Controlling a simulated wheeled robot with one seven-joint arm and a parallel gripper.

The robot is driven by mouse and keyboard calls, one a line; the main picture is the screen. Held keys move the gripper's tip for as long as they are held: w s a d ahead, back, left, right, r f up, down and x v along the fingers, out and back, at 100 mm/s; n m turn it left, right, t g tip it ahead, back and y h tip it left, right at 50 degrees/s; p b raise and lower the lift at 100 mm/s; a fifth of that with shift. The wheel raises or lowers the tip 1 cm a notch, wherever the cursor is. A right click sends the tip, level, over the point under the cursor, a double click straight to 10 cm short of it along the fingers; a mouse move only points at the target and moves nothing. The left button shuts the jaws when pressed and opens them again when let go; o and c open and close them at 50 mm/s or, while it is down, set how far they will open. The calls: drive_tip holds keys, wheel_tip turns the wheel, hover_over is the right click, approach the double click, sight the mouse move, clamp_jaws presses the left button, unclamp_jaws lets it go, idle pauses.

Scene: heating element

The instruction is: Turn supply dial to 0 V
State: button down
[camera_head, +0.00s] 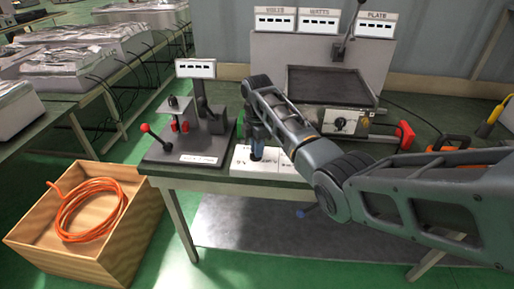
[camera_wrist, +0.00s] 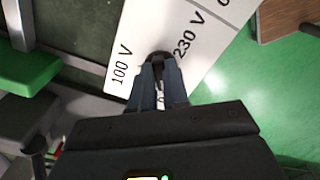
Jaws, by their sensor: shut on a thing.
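A white supply panel (camera_head: 240,166) lies on the front of the bench. In the wrist view the panel (camera_wrist: 150,22) carries the marks "100 V" and "230 V" and a partly cut-off mark starting with "0" at the upper right. The dark supply dial (camera_wrist: 158,56) sits at the panel's edge, mostly hidden by my fingers. My gripper (camera_wrist: 160,75) is shut on the dial from above, its fingers close together. In the head view my gripper (camera_head: 258,140) reaches down to the panel. Which mark the dial points at cannot be told.
A stand with a red-knobbed lever (camera_head: 146,129) is left of the panel. Behind are a dark plate (camera_head: 330,86) and display boxes (camera_head: 323,21). A red plug (camera_head: 405,135) lies at the right. A wooden crate (camera_head: 50,232) with orange cable stands on the floor at left.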

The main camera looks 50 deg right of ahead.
drive_tip(key=shift+r, duration=0.1)
idle(0.3)
drive_tip(key=c, duration=1.1)
unclamp_jaws()
wheel_tip(320, 180, up, 8)
drive_tip(key=shift+f+b, duration=0.15)
drive_tip(key=shift+b, duration=0.4)
